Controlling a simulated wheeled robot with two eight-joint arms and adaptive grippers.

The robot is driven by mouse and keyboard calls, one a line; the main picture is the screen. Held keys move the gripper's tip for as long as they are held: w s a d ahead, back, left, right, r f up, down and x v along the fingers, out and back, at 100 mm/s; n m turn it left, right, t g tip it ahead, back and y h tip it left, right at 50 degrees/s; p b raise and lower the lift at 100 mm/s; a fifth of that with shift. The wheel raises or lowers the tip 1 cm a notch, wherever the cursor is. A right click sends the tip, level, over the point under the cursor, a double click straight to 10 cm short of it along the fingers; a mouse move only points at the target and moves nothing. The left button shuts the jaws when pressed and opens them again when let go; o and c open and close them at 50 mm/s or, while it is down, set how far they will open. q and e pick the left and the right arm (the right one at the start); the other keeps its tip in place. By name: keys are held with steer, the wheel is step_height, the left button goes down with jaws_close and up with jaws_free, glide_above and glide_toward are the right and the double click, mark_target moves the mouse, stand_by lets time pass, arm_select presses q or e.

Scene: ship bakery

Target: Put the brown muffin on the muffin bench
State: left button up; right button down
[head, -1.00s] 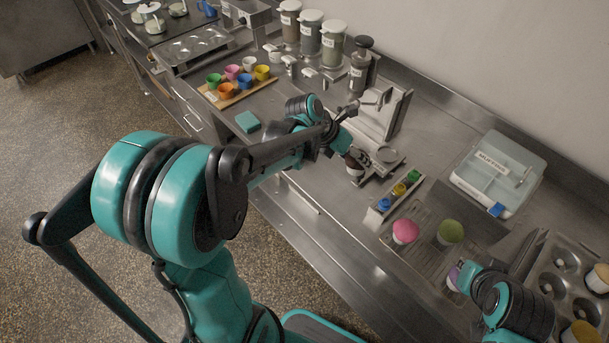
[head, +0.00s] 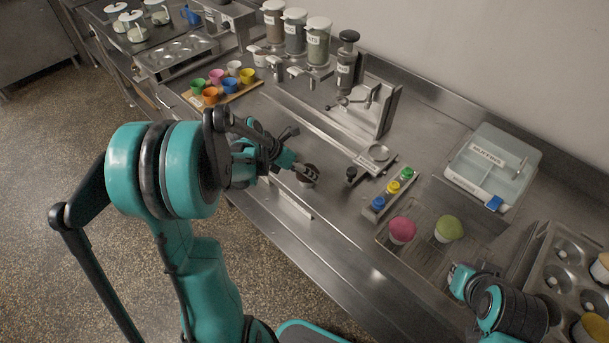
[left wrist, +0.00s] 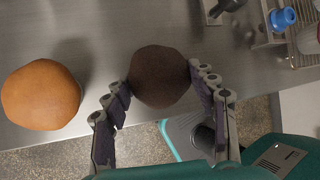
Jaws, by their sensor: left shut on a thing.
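My left gripper (head: 300,168) is shut on the brown muffin (left wrist: 160,76), whose dark round top shows between the two fingers (left wrist: 158,86) in the left wrist view. In the head view it is over the counter's front part, and the gripper largely hides the muffin. A pink muffin (head: 402,229) and a green muffin (head: 449,228) stand on a flat metal board (head: 425,257) at the right; I cannot tell whether this is the muffin bench. My right gripper (head: 460,282) is low beside that board; its fingers are not clear.
An orange muffin (left wrist: 41,95) is left of the brown one in the left wrist view. A rack with small blue, yellow and green pieces (head: 393,188) stands between my left gripper and the board. A labelled clear-lidded box (head: 515,190) and a muffin tin (head: 568,262) are at the right.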

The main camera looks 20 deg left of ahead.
arm_select(q)
steer(key=shift+f, duration=0.15)
steer(key=o, duration=0.8)
steer(key=shift+o, duration=0.2)
